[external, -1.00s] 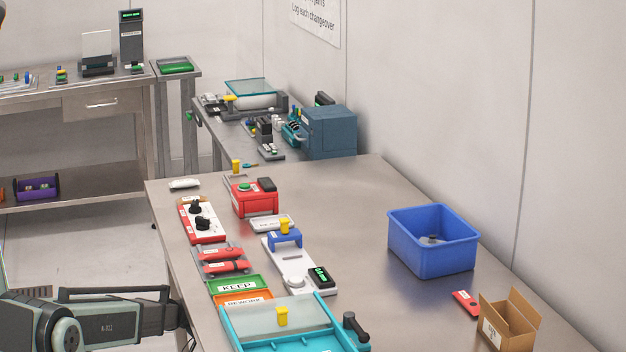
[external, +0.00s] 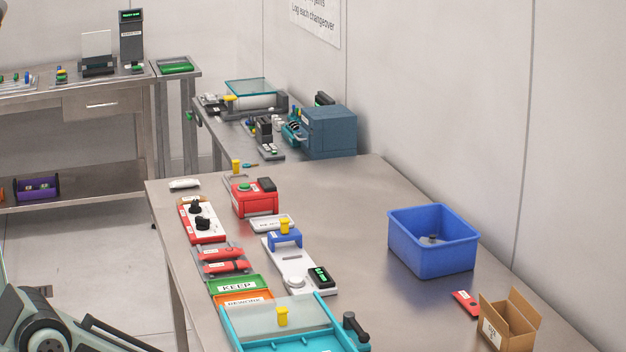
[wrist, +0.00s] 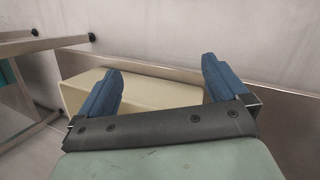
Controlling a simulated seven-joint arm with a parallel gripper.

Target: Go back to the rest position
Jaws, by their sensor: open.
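My gripper (wrist: 160,88) shows in the wrist view with its two blue fingers wide apart and nothing between them. Beyond the fingers is a cream-coloured box-like thing (wrist: 150,88); I cannot tell whether it is near or touching. In the external view only part of my arm shows at the lower left corner, and my gripper is out of that picture.
The steel table (external: 350,215) holds a blue bin (external: 432,250), a cardboard box (external: 508,322), a red device (external: 254,198), a white fixture (external: 296,270) and a teal tray (external: 226,335). The table's back right area is clear. A second bench (external: 230,135) stands behind.

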